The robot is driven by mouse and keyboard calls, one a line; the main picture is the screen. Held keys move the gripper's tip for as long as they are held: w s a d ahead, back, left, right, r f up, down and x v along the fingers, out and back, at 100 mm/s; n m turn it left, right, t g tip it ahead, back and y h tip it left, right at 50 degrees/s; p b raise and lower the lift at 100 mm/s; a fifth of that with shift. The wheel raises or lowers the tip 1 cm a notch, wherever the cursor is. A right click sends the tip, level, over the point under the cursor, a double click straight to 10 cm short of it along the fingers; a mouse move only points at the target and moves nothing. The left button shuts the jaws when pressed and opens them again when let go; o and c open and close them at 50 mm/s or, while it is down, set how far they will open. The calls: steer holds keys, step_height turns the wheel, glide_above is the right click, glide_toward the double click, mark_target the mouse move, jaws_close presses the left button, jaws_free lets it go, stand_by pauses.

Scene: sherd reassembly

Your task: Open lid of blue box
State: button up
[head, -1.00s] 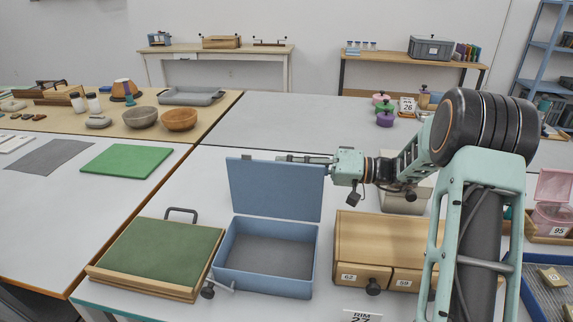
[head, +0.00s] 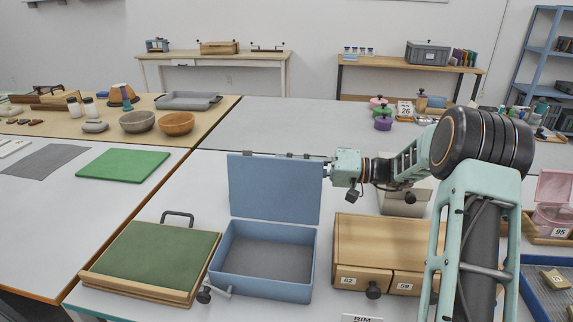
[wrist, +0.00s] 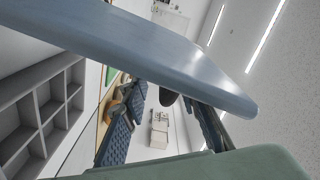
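The blue box (head: 266,289) stands open on the front table, its grey inside in view and empty. Its blue lid (head: 274,190) stands up along the back edge, nearly upright. My gripper (head: 326,161) is at the lid's upper right corner in the head view, with its fingers mostly hidden behind the lid's top edge. In the wrist view the lid (wrist: 140,62) crosses the picture as a blue slab close to the fingers. There my gripper (wrist: 163,105) has its two fingers apart with nothing between them. I cannot tell whether it touches the lid.
A green-topped wooden board (head: 153,255) with a dark handle lies left of the box. A wooden drawer unit (head: 377,240) stands close on the right, under my arm. A green mat (head: 124,166) and bowls (head: 176,123) lie farther left. The grey table behind is mostly clear.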

steer(key=s+d, duration=0.2)
steer(key=d, duration=1)
steer(key=shift+a, duration=0.1)
